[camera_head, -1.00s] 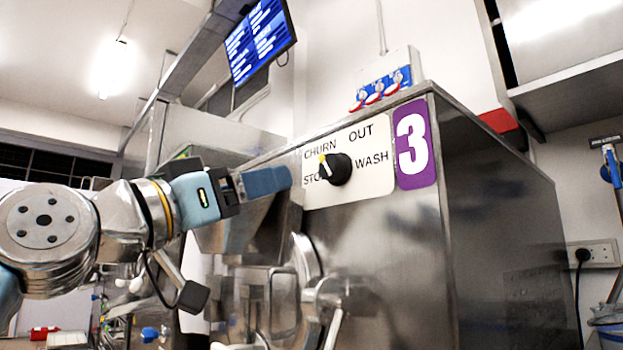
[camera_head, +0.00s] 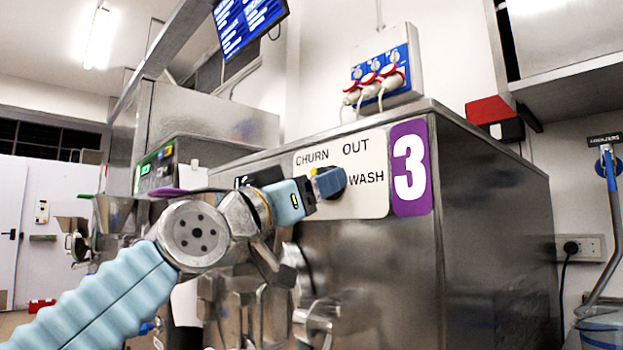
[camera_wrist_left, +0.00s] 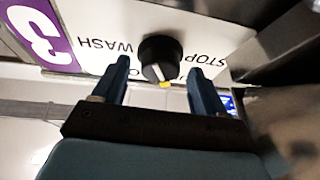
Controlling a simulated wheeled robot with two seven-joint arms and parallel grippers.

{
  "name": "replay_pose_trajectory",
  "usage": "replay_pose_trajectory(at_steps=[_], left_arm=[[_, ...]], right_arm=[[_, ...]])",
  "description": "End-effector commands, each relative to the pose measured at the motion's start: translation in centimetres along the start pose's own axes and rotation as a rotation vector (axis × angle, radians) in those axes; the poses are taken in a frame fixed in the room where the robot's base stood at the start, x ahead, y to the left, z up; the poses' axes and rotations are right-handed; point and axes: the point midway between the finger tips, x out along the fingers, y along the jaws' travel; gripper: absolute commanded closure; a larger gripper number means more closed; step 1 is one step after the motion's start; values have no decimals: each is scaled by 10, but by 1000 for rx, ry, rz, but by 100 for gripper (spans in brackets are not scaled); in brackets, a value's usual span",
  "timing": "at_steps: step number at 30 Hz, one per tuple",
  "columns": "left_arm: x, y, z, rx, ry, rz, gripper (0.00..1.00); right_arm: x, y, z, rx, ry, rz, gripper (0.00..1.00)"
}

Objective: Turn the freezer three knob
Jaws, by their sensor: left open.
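The freezer three knob (camera_wrist_left: 160,52) is round and black, with a white line and a yellow mark at its lower edge in the left wrist view. That view shows the panel upside down. My left gripper (camera_head: 329,182) is at the knob in the head view and hides most of it. In the left wrist view its two blue fingers are open, one on each side of the knob, with gaps visible. The white label plate (camera_head: 311,205) reads CHURN, OUT and WASH in the head view; STOP shows in the wrist view. My right gripper is not in view.
The purple 3 sign (camera_head: 410,168) is right of the label plate on the steel freezer (camera_head: 500,230). Metal fittings (camera_head: 318,322) stick out below my left gripper. A socket box (camera_head: 385,70) with plugs and cables is above. Another machine (camera_head: 165,165) stands to the left.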

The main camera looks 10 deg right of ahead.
Motion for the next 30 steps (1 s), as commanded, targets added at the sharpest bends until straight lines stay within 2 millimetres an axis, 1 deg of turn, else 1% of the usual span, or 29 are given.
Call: replay_pose_trajectory(at_steps=[3, 4, 14, 15, 23, 30], left_arm=[[0, 0, 0, 0, 0, 0, 28], [0, 0, 0, 0, 0, 0, 31], [0, 0, 0, 0, 0, 0, 82], [0, 0, 0, 0, 0, 0, 83], [-1, -2, 1, 34, 3, 13, 83], [-1, -4, 2, 156, 15, 66, 83]], right_arm=[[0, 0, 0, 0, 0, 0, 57], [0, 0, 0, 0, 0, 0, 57], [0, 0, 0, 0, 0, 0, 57], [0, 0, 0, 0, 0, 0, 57], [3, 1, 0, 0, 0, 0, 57], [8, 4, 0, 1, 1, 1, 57]])
